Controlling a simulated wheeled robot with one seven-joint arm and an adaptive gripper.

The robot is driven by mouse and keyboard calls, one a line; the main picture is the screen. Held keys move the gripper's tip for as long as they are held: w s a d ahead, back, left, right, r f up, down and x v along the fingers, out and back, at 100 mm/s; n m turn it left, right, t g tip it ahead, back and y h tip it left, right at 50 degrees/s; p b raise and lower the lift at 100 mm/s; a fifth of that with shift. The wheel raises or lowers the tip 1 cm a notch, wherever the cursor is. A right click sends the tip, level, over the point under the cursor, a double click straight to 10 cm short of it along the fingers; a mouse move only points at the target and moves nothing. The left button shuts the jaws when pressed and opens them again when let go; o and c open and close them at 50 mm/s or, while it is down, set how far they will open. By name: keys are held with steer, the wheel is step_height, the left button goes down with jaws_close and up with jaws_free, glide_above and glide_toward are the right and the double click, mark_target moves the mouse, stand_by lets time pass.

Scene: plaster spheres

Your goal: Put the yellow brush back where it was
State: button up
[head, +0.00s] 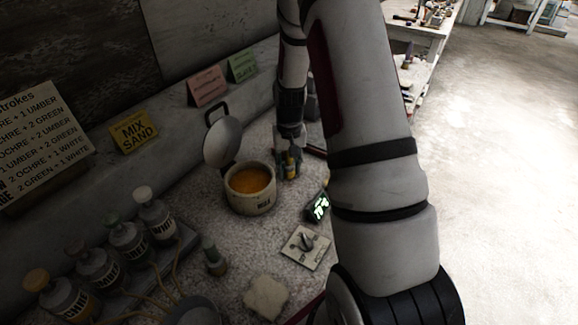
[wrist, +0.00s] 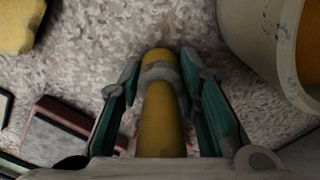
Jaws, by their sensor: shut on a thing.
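The yellow brush (wrist: 160,120) shows in the wrist view as a yellow handle with a grey band near its far end. It lies between the two fingers of my gripper (wrist: 162,85), which is shut on it. In the head view my gripper (head: 289,168) points down just right of the cream pot, with a bit of the yellow brush (head: 291,160) showing between the fingers. The brush's bristles are not visible, and I cannot tell whether its far end touches the speckled worktop.
A cream pot (head: 250,205) with orange contents stands close beside my gripper. Labelled bottles (head: 155,215) stand left.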

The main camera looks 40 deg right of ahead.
steer(key=shift+f, duration=0.15)
steer(key=o, duration=1.1)
steer(key=shift+o, duration=0.2)
step_height(320, 180, up, 12)
steer(key=shift+r, duration=0.15)
steer(key=s+a+r+n+t, duration=0.3)
steer(key=s+a+r+n, duration=0.1)
steer(key=s+a+r, duration=1.15)
steer(key=s+a+r+n+t, duration=0.1)
steer(key=s+a, duration=0.3)
steer(key=s, duration=0.3)
steer(key=shift+r+n+t, duration=0.2)
steer(key=shift+n+t, duration=0.1)
steer(key=shift+n, duration=0.1)
